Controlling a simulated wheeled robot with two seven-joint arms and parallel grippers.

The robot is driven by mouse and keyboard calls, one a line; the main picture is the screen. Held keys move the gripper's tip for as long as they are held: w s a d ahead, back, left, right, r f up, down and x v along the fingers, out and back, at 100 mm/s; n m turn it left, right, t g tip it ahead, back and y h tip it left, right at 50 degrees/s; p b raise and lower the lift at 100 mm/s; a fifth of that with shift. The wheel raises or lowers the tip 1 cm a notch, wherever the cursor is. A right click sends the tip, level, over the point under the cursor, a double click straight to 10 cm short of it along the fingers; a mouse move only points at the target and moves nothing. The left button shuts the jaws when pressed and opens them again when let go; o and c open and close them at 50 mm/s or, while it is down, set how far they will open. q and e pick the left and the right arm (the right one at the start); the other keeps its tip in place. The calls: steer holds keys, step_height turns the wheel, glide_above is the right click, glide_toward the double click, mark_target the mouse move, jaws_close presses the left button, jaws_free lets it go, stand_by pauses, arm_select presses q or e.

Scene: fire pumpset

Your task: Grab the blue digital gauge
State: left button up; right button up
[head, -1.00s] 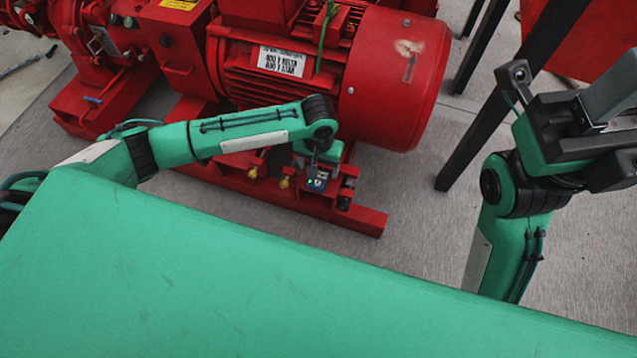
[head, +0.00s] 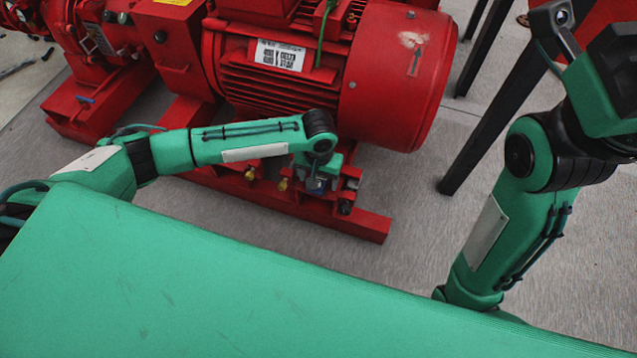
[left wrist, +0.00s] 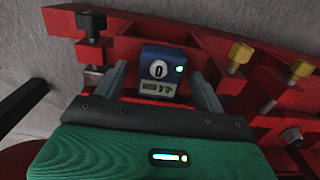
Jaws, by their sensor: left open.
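The blue digital gauge (left wrist: 160,60) stands on the red base frame of the pump set. In the left wrist view its face shows a 0 mark, a green light and a small readout. My left gripper (left wrist: 161,88) is open, with one finger on each side of the gauge; gaps show between the fingers and its sides. In the head view my left gripper (head: 322,174) is down at the base frame below the motor, and the gauge is mostly hidden there. My right arm is at the right of the head view; its fingers are out of frame.
The large red motor (head: 390,75) stands just behind my left gripper. The red base frame (head: 368,225) carries yellow-topped bolts (left wrist: 240,53) beside the gauge. Black slanted legs (head: 500,110) stand to the right. Grey floor is clear in between.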

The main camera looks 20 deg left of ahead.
arm_select(q)
steer(key=c, duration=1.5)
